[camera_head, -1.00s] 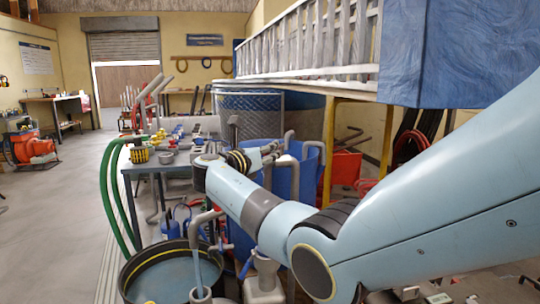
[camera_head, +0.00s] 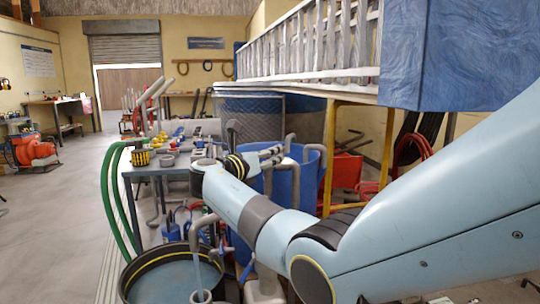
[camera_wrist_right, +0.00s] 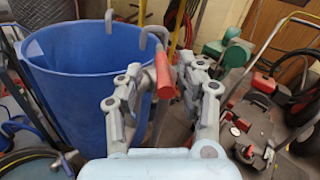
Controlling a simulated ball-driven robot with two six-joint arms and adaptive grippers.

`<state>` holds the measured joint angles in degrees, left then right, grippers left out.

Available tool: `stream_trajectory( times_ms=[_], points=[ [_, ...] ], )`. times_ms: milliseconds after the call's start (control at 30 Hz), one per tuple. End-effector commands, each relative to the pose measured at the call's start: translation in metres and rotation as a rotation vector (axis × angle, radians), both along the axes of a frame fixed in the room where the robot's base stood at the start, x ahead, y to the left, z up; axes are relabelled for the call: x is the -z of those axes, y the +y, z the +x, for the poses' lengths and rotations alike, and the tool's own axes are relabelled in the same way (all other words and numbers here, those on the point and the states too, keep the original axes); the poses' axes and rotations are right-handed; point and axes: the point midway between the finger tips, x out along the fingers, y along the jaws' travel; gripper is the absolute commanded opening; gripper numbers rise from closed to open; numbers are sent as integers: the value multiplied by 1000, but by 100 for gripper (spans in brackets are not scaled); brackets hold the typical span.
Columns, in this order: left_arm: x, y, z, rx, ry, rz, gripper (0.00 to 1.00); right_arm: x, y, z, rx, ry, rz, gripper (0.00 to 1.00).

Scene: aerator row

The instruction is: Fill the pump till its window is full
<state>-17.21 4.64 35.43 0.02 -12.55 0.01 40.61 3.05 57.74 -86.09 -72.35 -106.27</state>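My right gripper (camera_head: 272,155) is beside the blue barrel (camera_head: 310,180), partly hidden by its own wrist. In the right wrist view my gripper (camera_wrist_right: 165,75) has its fingers apart, with a red handle (camera_wrist_right: 163,76) showing between them. I cannot tell whether it touches a finger. The blue barrel (camera_wrist_right: 75,75) stands to the left there. A pale pump-like body (camera_head: 265,287) is partly hidden behind my right arm; no window can be made out. A grey spout (camera_head: 203,222) lets water fall into a small cup (camera_head: 200,296). My left gripper is not in view.
A black tub (camera_head: 128,280) with water stands at the lower left, with green hoses (camera_head: 108,195) above it. A workbench (camera_head: 135,172) with small parts stands behind. Red wheeled equipment (camera_wrist_right: 265,100) is at the right in the wrist view.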

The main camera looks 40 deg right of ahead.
Motion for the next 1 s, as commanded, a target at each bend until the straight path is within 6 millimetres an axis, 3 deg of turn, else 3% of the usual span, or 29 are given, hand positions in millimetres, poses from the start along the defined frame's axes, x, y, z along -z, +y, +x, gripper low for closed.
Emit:
stream_trajectory(
  times_ms=[300,500,1000],
  points=[
    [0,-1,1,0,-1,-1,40,1,67,-19,-2,-1,5,38],
    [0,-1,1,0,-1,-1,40,1,97,-28,-1,0,3,38],
    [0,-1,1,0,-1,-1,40,0,105,-31,0,0,1,38]
  ],
)
